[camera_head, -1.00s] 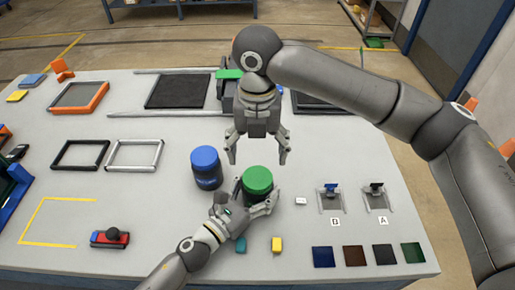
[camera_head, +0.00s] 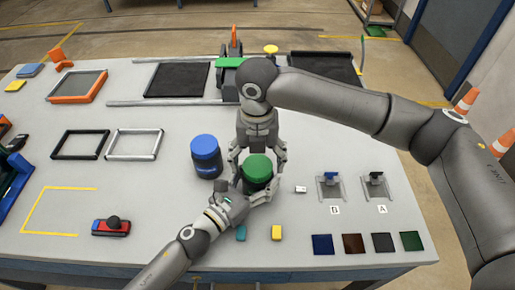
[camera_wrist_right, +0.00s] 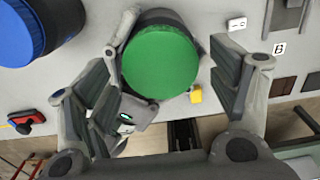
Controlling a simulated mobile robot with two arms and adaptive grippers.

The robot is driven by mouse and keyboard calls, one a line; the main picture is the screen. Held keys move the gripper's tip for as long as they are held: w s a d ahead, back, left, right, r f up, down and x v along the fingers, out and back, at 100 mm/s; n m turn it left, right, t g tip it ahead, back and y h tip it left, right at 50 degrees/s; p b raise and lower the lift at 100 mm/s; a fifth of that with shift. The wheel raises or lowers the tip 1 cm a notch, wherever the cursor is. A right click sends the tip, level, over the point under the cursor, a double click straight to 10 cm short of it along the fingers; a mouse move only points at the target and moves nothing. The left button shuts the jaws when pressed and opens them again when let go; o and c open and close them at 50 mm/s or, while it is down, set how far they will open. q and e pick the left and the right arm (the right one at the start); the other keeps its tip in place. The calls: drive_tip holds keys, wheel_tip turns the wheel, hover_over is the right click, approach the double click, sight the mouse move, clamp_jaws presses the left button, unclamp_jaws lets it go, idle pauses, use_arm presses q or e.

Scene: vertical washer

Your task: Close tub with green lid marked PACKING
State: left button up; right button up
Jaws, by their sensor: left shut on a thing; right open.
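The tub with the green lid (camera_head: 258,168) stands upright on the table, right of the blue-lidded tub (camera_head: 206,156). Its lid is on top; whether it is fully seated I cannot tell. My left gripper (camera_head: 254,194) is shut around the tub's body from the front left. My right gripper (camera_head: 258,152) points down over the tub, open, with its fingers on either side of the lid. In the right wrist view the green lid (camera_wrist_right: 160,60) lies between the open fingers, without clear contact. The PACKING marking is not readable.
A white block (camera_head: 301,189), a teal block (camera_head: 241,233) and a yellow block (camera_head: 276,232) lie close by. Two latch fixtures (camera_head: 329,187) stand to the right. A red and blue box with a black knob (camera_head: 111,227) is at front left.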

drive_tip(key=shift+f, duration=0.35)
